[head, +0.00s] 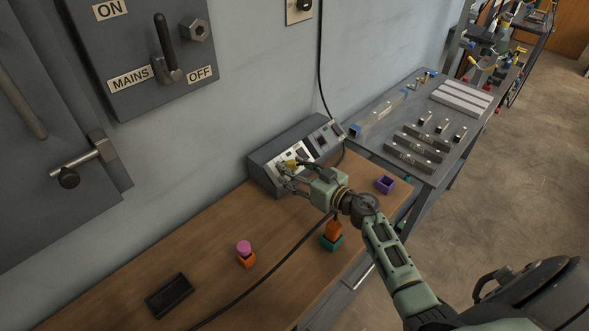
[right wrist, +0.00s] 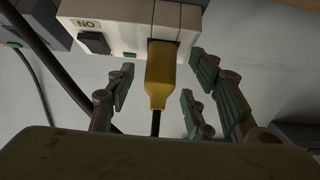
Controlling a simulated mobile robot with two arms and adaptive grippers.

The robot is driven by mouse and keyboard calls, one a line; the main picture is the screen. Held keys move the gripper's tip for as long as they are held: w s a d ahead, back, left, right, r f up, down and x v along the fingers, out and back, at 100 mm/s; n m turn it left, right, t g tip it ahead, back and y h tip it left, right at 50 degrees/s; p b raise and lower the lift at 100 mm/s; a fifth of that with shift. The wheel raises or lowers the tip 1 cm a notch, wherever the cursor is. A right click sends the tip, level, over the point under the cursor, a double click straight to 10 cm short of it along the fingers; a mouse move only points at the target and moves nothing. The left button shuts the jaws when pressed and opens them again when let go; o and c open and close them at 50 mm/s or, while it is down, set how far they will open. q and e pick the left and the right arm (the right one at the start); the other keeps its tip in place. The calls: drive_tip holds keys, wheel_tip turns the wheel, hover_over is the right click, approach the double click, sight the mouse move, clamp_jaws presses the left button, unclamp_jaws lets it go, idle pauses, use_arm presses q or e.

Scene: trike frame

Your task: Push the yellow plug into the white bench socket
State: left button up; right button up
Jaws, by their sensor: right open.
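The yellow plug (right wrist: 160,78) shows upright in the middle of the right wrist view, with a dark cable below it. Its upper end meets the white bench socket (right wrist: 112,28); I cannot tell how deep it sits. In the head view the plug (head: 292,164) is a small yellow patch at the grey bench unit (head: 262,170), partly hidden by my fingers. My right gripper (head: 286,174) is open, its fingers on both sides of the plug with visible gaps. My left gripper is not in view.
On the wooden bench (head: 205,250) stand a purple open box (head: 385,184), an orange block with a pink top (head: 245,254), a teal-and-orange piece (head: 331,240) and a black tray (head: 169,295). A black cable crosses the bench. A grey table (head: 415,110) with metal bars adjoins.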

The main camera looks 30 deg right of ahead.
drive_tip(key=shift+r, duration=5)
